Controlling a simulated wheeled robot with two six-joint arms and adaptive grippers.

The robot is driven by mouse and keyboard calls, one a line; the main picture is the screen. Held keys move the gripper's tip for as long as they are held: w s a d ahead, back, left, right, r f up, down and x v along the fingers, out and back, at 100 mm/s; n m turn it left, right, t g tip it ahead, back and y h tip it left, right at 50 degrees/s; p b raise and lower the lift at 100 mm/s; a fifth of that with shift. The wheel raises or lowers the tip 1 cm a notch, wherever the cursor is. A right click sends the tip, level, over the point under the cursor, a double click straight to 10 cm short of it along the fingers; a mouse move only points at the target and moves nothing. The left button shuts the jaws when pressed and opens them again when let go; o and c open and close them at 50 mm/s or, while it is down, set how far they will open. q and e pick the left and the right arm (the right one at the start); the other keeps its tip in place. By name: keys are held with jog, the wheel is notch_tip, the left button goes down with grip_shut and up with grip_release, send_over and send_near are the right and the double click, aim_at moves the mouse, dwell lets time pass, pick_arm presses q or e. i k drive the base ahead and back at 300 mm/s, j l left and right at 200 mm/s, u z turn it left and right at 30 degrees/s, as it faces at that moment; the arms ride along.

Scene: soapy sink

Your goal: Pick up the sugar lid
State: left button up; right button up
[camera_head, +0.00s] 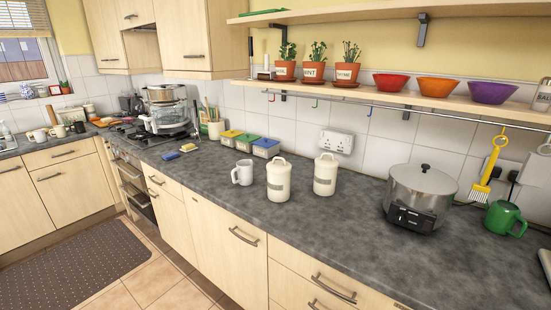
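Two cream-white canisters stand upright on the dark worktop in the head view. The left canister (278,188) is nearer the front edge, with its knobbed lid (279,163) seated on top. The right canister (325,180) stands a little farther back, with its own knobbed lid (327,158) on top. Each has a grey label on its front, too small to read, so I cannot tell which one is the sugar. Neither of my grippers shows in this view.
A white mug (242,173) stands left of the canisters. Lidded coloured boxes (266,147) sit behind it. A silver cooker (420,196) and a green mug (503,219) stand to the right. A shelf (400,93) with pots and bowls hangs above. The front worktop is clear.

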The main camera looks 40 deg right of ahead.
aim_at(278, 166)
jog(key=i+j+z, duration=0.1)
jog(key=i+z, duration=0.3)
jog(key=i+j+z, duration=0.55)
jog(key=z, duration=0.2)
jog(key=i+j+z, duration=0.35)
jog(key=j, duration=0.1)
